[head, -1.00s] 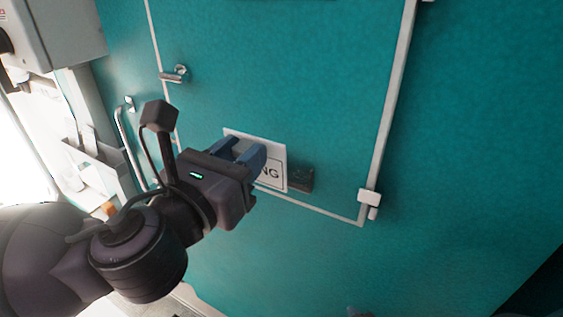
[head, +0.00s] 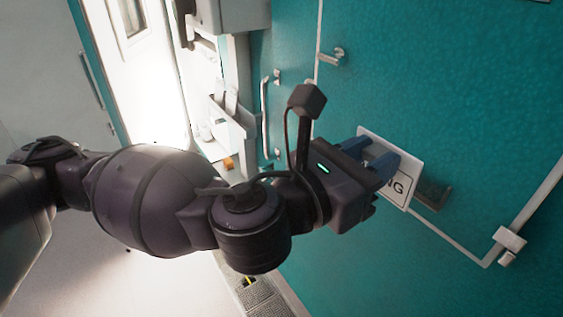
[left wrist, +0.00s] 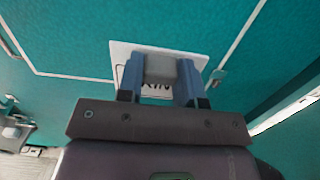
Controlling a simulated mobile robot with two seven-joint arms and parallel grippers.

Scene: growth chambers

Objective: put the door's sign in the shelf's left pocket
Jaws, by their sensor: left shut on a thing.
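The white sign (head: 405,170) with dark lettering, of which "NG" shows, is at the teal door (head: 460,90). It also shows in the left wrist view (left wrist: 120,54). My left gripper (head: 377,160) is shut on the sign's grey block (left wrist: 161,70), with a blue finger on each side. The gripper hides part of the lettering. I cannot tell whether the sign touches the door. A dark holder (head: 436,195) shows on the door at the sign's lower right. A white shelf (head: 228,142) with things in it stands left of the door; its pockets are not clear from here. My right gripper is not in view.
A door latch (head: 332,57) and a white vertical handle (head: 265,118) are between the sign and the shelf. A grey box (head: 232,15) hangs above the shelf. A white fitting (head: 509,240) is at the lower right. Bright floor (head: 150,285) is open at the lower left.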

